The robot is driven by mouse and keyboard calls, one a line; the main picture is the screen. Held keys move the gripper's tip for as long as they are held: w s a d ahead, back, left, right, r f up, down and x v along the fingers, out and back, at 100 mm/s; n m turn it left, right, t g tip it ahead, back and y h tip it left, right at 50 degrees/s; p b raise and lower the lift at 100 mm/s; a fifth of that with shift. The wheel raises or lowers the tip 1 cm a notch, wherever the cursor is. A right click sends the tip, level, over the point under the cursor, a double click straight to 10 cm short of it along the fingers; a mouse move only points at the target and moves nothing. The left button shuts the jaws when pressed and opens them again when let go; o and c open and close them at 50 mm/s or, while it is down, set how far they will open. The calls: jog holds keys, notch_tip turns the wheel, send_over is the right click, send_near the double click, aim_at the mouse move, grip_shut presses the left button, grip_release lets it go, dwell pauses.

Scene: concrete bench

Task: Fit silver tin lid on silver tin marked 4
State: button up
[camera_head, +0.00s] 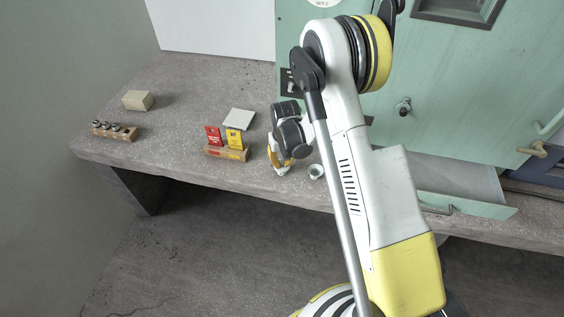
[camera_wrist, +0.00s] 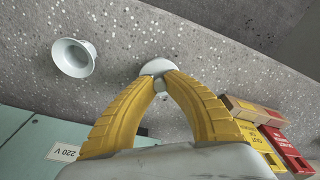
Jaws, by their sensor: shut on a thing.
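My gripper (camera_wrist: 160,76) has its two yellow fingers closed at the tips on a small pale grey round piece (camera_wrist: 158,65), close to the bench top. The fingertips hide part of it, and I cannot tell for sure whether it is the silver tin lid. In the head view my gripper (camera_head: 281,167) is low near the bench's front edge, just left of a pale cup-like vessel (camera_head: 316,171). That vessel, with a flared rim, also shows in the wrist view (camera_wrist: 74,57), apart from the fingers. I can make out no 4 marking on anything.
A wooden holder (camera_head: 226,153) with red and yellow cards stands left of my gripper, a white slab (camera_head: 239,118) behind it. A wooden rack (camera_head: 117,133) with several small metal pieces and a beige block (camera_head: 137,100) are far left. A green cabinet (camera_head: 450,95) stands behind.

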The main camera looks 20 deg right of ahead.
aim_at(283, 168)
jog(key=shift+f, duration=0.2)
jog(key=o, duration=0.8)
jog(key=shift+c, duration=0.2)
notch_tip(283, 168, up, 12)
jog(key=s, duration=0.1)
jog(key=shift+s, duration=0.25)
